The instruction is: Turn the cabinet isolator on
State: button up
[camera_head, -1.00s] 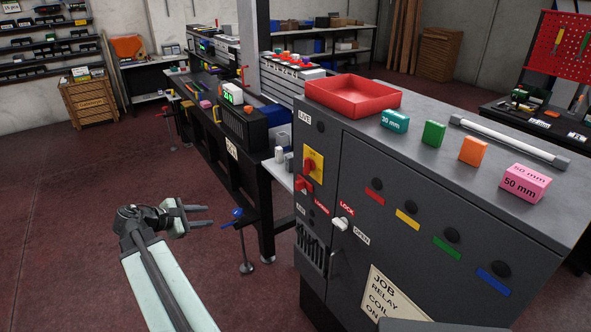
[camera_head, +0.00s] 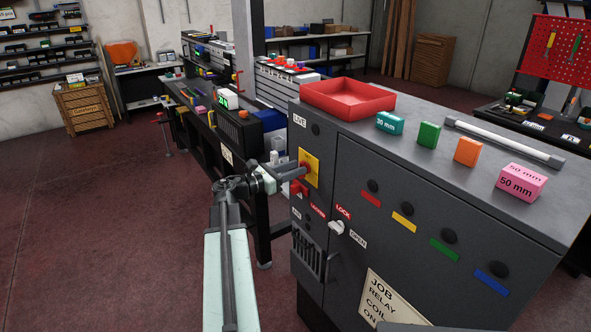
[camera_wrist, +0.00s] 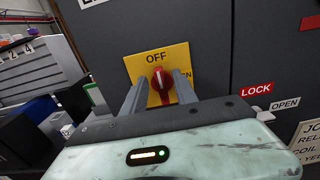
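The cabinet isolator is a red rotary knob (camera_wrist: 161,79) on a yellow plate (camera_wrist: 146,62) on the dark grey cabinet front. The plate (camera_head: 315,160) also shows in the head view, below the LIVE label. In the wrist view the knob's pale mark points up toward OFF. The lettering at the plate's right is partly hidden by a finger. My gripper (camera_head: 292,174) is in front of the plate. In the wrist view my gripper (camera_wrist: 160,88) is open, with one finger on each side of the knob. Gaps show between fingers and knob; contact is not clear.
Below the plate sits a red part (camera_head: 299,189) beside a small red label. A white latch (camera_head: 336,227) is between the LOCK and OPEN labels. A red tray (camera_head: 347,98) and coloured blocks stand on the cabinet top. A workbench is behind; the left floor is clear.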

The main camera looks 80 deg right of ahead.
jog(key=shift+s+d, duration=0.25)
jog(key=shift+s, duration=0.05)
jog(key=shift+c, duration=0.3)
